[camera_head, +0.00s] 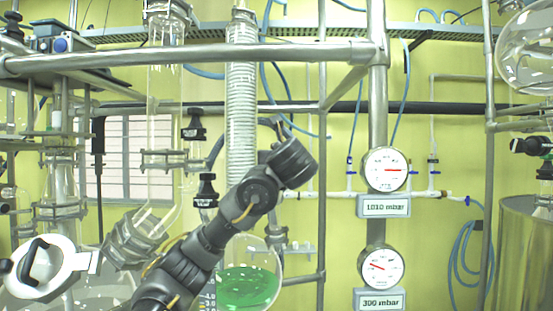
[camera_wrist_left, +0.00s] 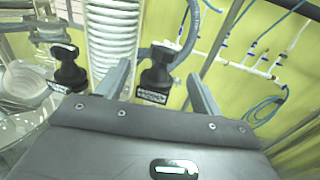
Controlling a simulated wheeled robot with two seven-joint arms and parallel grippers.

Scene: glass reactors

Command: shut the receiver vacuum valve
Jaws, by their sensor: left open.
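In the left wrist view, a black valve knob (camera_wrist_left: 158,68) with a black label plate below it shows between the two grey fingers of my left gripper (camera_wrist_left: 158,76). The fingers are apart, with a gap visible on each side of the knob. A second black knob (camera_wrist_left: 68,68) stands to the left, outside the fingers. The label text is too small to read. In the head view, my left gripper (camera_head: 277,128) is at the end of the dark arm, mostly hidden by its own wrist. Two labelled black valves show left of it, an upper one (camera_head: 195,125) and a lower one (camera_head: 207,190).
A glass flask with green liquid (camera_head: 247,287) is below my left arm. Gauges read 1010 mbar (camera_head: 385,169) and 300 mbar (camera_head: 380,267) to the right. A ribbed white column (camera_head: 241,90) and metal rails (camera_head: 200,55) surround the workspace. Blue hoses hang at the wall.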

